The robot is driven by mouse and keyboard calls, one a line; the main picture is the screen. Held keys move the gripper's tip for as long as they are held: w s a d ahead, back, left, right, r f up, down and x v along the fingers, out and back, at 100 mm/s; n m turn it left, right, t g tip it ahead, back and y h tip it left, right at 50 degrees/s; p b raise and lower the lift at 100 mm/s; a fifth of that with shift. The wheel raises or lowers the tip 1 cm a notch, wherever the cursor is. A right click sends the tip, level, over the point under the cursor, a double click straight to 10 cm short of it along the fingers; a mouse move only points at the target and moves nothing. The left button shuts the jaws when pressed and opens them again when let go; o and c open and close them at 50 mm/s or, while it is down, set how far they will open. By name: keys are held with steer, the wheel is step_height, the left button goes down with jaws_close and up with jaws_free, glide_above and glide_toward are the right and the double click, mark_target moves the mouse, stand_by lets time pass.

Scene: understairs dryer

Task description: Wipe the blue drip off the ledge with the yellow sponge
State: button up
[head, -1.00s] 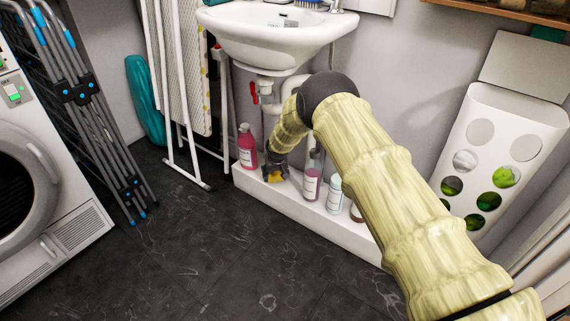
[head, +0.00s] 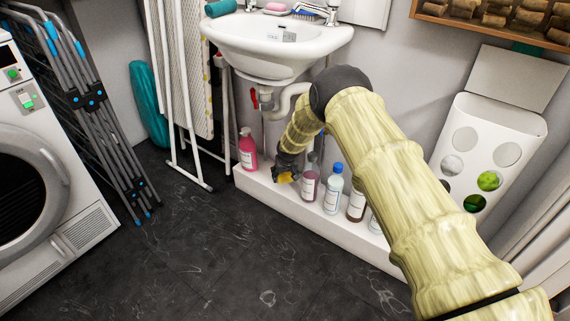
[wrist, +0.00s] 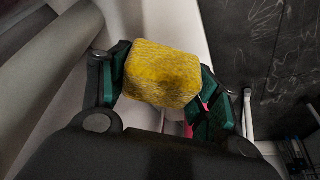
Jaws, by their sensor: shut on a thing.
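The yellow sponge (wrist: 160,72) is held between the fingers of my gripper (wrist: 165,85) in the wrist view. In the head view my gripper (head: 286,168) points down at the white ledge (head: 262,186) below the sink, with the sponge (head: 287,177) small at its tip. I cannot tell whether the sponge touches the ledge. The blue drip does not show in either view.
Along the ledge to the right stand a white bottle with a blue cap (head: 333,192) and a brown bottle (head: 356,204). The sink (head: 275,50) and its drain pipe (head: 291,98) are above and behind. The dark floor (head: 190,250) in front is clear.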

steer(key=shift+d+r+p, duration=0.1)
steer(key=shift+r+p, duration=1.1)
steer(key=shift+r, duration=0.9)
